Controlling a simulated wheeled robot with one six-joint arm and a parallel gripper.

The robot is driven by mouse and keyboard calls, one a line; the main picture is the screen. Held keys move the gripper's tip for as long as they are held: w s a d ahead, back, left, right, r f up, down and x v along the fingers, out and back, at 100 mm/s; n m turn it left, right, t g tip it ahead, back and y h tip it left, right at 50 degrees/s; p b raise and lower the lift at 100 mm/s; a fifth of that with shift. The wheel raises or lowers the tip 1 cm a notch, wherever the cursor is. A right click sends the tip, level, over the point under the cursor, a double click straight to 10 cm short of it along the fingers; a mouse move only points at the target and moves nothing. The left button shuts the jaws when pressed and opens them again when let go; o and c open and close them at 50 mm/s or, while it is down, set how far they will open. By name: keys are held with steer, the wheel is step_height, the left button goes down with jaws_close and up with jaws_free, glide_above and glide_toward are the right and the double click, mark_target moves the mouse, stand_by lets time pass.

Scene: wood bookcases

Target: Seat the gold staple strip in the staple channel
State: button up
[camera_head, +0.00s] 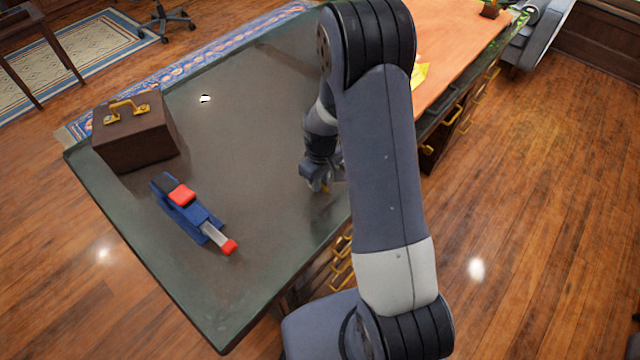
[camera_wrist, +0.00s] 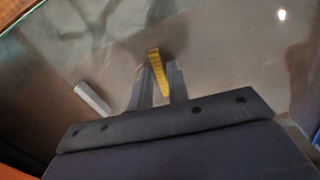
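The gold staple strip (camera_wrist: 159,72) shows in the wrist view between my two fingers, slightly tilted. My gripper (camera_wrist: 160,72) has its fingers apart on either side of it, with a small gap at the left finger. In the head view my gripper (camera_head: 321,182) is low over the desk, partly behind my arm, with a bit of gold at its tips. The blue stapler (camera_head: 203,218) with red parts lies on the desk at the left. A metal piece with a red end (camera_head: 229,247) extends from its front. Its staple channel cannot be made out clearly.
A brown case (camera_head: 135,140) with a gold handle stands behind the stapler on the dark desktop (camera_head: 255,215). A pale bar (camera_wrist: 93,99) lies left of my fingers in the wrist view. The desktop between stapler and gripper is clear.

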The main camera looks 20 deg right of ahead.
jaws_close()
step_height(320, 180, up, 10)
steer(key=f+m, duration=0.5)
steer(key=f, duration=0.2)
steer(key=shift+s+m+b, duration=0.3)
steer(key=shift+m+b, duration=0.1)
